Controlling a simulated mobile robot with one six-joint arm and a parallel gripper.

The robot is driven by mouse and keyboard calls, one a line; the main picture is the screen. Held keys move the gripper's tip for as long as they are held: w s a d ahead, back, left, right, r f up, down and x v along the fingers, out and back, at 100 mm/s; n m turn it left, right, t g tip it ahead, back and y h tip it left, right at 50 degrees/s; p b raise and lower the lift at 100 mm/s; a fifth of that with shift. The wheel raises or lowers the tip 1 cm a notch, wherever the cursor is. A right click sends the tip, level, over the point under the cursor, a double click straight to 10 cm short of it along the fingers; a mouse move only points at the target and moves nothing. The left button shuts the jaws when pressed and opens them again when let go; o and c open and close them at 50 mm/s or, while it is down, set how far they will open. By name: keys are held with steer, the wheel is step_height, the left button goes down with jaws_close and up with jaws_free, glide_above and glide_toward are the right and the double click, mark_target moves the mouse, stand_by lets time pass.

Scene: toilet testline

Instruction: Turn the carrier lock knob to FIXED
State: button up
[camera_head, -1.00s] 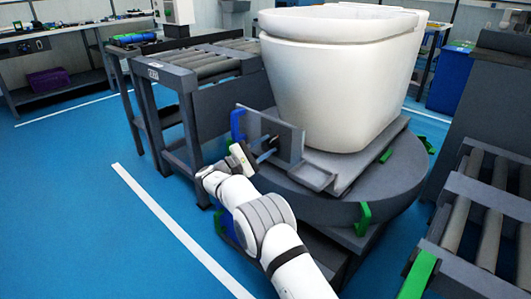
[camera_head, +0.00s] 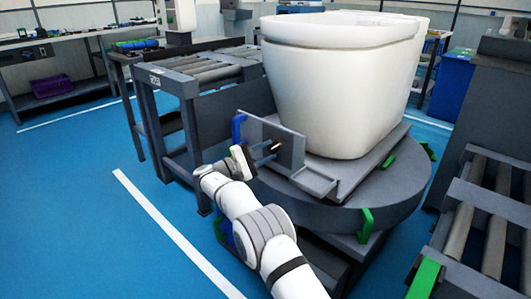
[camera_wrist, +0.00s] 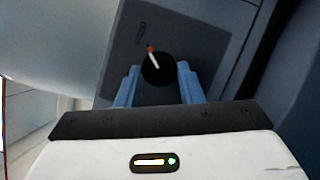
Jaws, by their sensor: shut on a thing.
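The carrier lock knob (camera_wrist: 155,72) is round and black with a white pointer line ending in a red-orange tip. In the wrist view the pointer leans up and slightly left. In the head view the knob (camera_head: 278,147) is small, on the upright grey plate (camera_head: 291,150) at the front of the carrier (camera_head: 370,165). My gripper (camera_wrist: 158,70) has its two blue fingers on either side of the knob, shut on it. My gripper also shows in the head view (camera_head: 268,153), in front of the plate. Any label lettering is too blurred to read.
A large white toilet (camera_head: 340,90) stands on the carrier, just behind the plate. The carrier is on a round grey turntable (camera_head: 325,212) with green blocks. A roller conveyor (camera_head: 190,68) stands behind left, another (camera_head: 490,215) at right. Blue floor is clear at left.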

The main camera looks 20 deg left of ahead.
steer(key=o, duration=1)
steer(key=p+v, duration=0.2)
steer(key=v, duration=0.5)
steer(key=shift+s+a+f+p, duration=0.15)
steer(key=shift+s+a+p, duration=0.1)
steer(key=shift+p, duration=0.1)
